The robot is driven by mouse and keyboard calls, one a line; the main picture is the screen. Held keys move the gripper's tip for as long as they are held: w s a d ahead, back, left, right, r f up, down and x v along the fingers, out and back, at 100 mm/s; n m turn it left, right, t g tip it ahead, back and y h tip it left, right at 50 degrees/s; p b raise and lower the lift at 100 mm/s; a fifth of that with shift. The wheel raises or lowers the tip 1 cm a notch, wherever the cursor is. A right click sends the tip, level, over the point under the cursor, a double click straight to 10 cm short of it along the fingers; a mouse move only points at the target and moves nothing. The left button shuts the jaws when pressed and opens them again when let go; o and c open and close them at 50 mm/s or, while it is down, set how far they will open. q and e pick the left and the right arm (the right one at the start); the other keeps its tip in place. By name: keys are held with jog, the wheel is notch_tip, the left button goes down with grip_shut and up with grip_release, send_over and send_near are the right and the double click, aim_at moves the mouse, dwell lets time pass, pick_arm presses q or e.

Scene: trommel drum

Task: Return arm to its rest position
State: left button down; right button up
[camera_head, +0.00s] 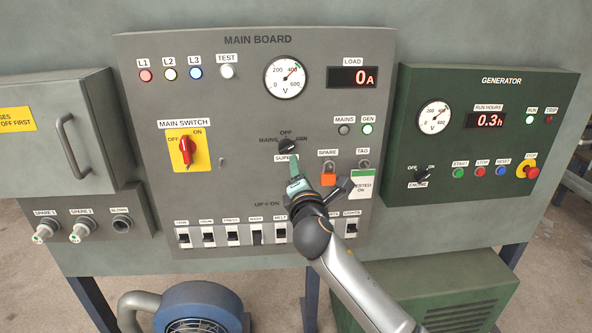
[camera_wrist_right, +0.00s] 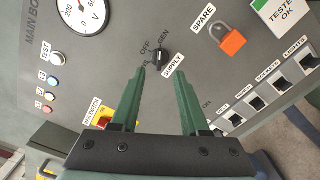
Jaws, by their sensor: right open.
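My right gripper (camera_head: 295,160) is in front of the main board, just below the black supply knob (camera_head: 287,146). In the right wrist view, the two green fingers of the right gripper (camera_wrist_right: 161,78) stand apart with nothing between them. The supply knob (camera_wrist_right: 158,57) shows beyond the fingertips, and I see no contact with it. My right arm (camera_head: 350,280) reaches up from the lower right. It hides part of the breaker row and the lower board. My left gripper is not in view.
The main board (camera_head: 240,100) carries a red main switch (camera_head: 186,151), a row of breakers (camera_head: 232,236) and an orange padlock (camera_head: 328,175). The generator panel (camera_head: 470,90) is at right. A grey cabinet (camera_head: 45,130) with a handle is at left. A blue motor (camera_head: 200,305) sits below.

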jog(key=shift+s, duration=0.3)
jog(key=s+d+f+m+g+y, duration=0.1)
jog(key=s+f+m+g, duration=0.15)
jog(key=s+f, duration=0.45)
jog(key=s+d+f+m+g, duration=0.1)
jog(key=s+f+m, duration=0.3)
jog(key=f, duration=0.7)
jog(key=s+d+f+m+g+y, duration=0.15)
jog(key=s+f+m, duration=0.3)
jog(key=f, duration=0.55)
jog(key=s+d+f+m+g, duration=0.1)
jog(key=s+d+f+m, duration=0.2)
jog(key=s, duration=0.9)
jog(key=s+d+f+m+g, duration=0.2)
jog(key=s+f+m, duration=0.6)
jog(key=s, duration=0.4)
jog(key=shift+s+d+g, duration=0.15)
jog(key=shift+d+g, duration=0.15)
jog(key=shift+d, duration=0.4)
jog(key=shift+f+h, duration=0.1)
jog(key=shift+h, duration=0.15)
